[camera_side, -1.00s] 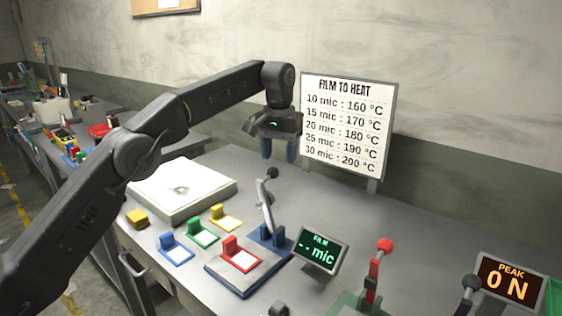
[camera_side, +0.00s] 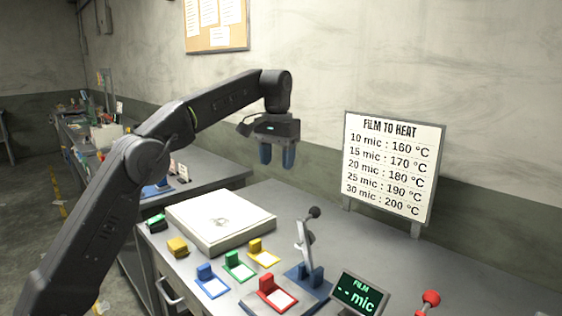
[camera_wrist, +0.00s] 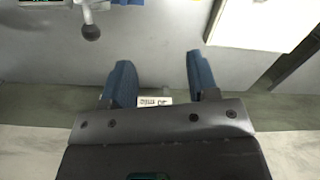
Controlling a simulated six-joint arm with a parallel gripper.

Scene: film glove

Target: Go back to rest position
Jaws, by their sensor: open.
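My gripper (camera_side: 277,155) is in the air above the bench, up and to the right of the white square plate (camera_side: 222,219). Its two blue fingers point down, stand apart and hold nothing. In the wrist view the open fingers of my gripper (camera_wrist: 160,78) show with a gap between them. My arm reaches in from the lower left, bent at the elbow, with the wrist turned down.
The bench holds a lever press (camera_side: 305,250), a film display (camera_side: 359,293) reading "-- mic", and red (camera_side: 272,292), blue (camera_side: 211,281), green (camera_side: 238,266) and yellow (camera_side: 263,252) blocks with pads. A film-to-heat sign (camera_side: 392,165) stands at the back. Air around my gripper is clear.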

